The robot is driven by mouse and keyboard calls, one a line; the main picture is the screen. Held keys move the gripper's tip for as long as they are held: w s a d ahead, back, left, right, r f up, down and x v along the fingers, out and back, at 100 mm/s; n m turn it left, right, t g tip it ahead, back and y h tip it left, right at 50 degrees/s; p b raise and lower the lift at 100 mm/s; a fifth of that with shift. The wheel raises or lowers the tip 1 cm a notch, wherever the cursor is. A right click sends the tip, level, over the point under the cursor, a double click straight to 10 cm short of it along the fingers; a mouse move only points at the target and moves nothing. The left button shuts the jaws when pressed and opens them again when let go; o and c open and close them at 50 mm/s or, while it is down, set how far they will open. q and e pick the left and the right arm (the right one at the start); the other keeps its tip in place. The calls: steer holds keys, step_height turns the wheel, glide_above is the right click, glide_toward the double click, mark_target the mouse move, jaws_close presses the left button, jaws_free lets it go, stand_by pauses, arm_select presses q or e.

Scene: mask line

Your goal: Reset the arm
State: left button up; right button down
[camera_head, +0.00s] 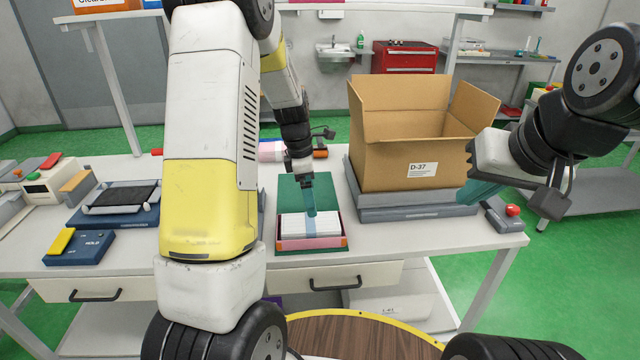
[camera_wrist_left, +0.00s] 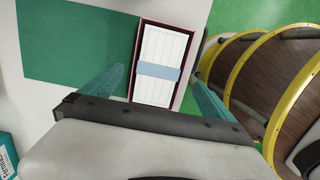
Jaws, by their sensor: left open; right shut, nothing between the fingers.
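My left gripper (camera_head: 308,200) is over the green mat, above or just behind a stack of white sheets (camera_head: 295,225) with a blue band.
The open cardboard box (camera_head: 400,165) labelled D-37 stands on a grey platform (camera_head: 415,205). A device with a red button (camera_head: 513,211) is at the table's right edge. A blue unit with a yellow key (camera_head: 78,247) is at left. The front table strip is mostly clear.

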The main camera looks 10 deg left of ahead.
stand_by(0.3)
arm_select(q)
steer(key=s+d+r+m+t, duration=0.1)
steer(key=s+r+m, duration=0.3)
steer(key=r, duration=0.3)
steer(key=s+r+m+t, duration=0.2)
steer(key=s+r+m, duration=0.3)
steer(key=r, duration=0.2)
steer(key=s+r+m+t, duration=0.1)
steer(key=s+r+m, duration=0.2)
steer(key=s+m, duration=0.3)
steer(key=s+d+r+m+t, duration=0.1)
steer(key=s+r+m, duration=0.3)
steer(key=s, duration=0.5)
steer(key=m, duration=0.2)
steer(key=shift+s+r+m+t, duration=0.15)
steer(key=shift+r+m+t, duration=0.05)
steer(key=shift+m+t, duration=0.2)
steer(key=shift+d, duration=0.1)
